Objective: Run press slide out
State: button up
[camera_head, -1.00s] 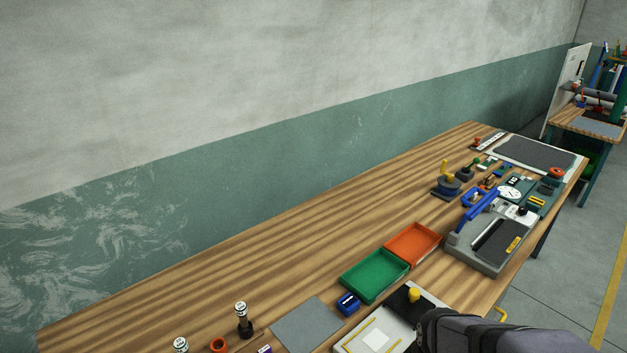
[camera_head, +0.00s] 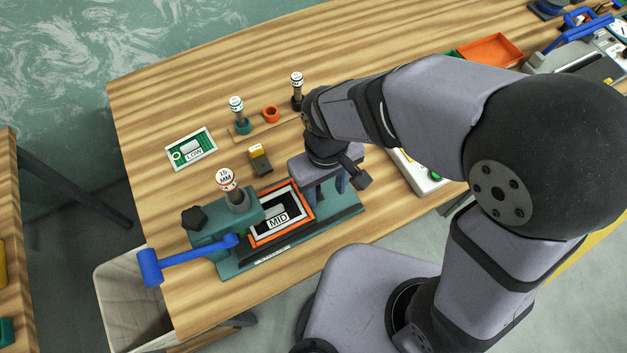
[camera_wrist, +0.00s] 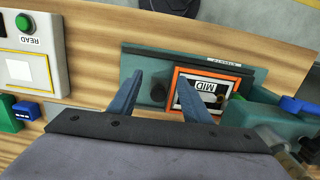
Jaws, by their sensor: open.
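The teal press (camera_head: 340,205) lies along the near edge of the bench. Its slide has an orange frame (camera_head: 309,228) holding a card marked MID (camera_head: 278,221); the frame also shows in the wrist view (camera_wrist: 177,76). A blue lever (camera_head: 190,259) sticks out at the press's left, and a die marked 15 MM (camera_head: 227,182) stands in its head. My gripper (camera_wrist: 159,78) is open over the press's right end.
A LOW card (camera_head: 191,149), a small black and yellow block (camera_head: 260,158) and an orange ring (camera_head: 271,114) lie behind the press. A white READ device (camera_wrist: 30,65) with a green button sits beyond my gripper. Bare wood lies at the back left.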

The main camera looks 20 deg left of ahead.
jog(key=w+a+r, duration=0.1)
jog(key=w+a+r+m, duration=0.1)
jog(key=a, duration=0.1)
jog(key=w+a+r+m, duration=0.1)
jog(key=shift+w+a+t+y, duration=0.15)
jog(key=shift+w+t+y, duration=0.15)
jog(key=shift+w, duration=0.05)
jog(key=shift+s+d+m, duration=0.25)
jog(key=shift+s+m, duration=0.05)
jog(key=shift+m, duration=0.3)
jog(key=shift+f, duration=0.15)
jog(key=shift+f+p, duration=0.85)
jog(key=shift+f, duration=2.7)
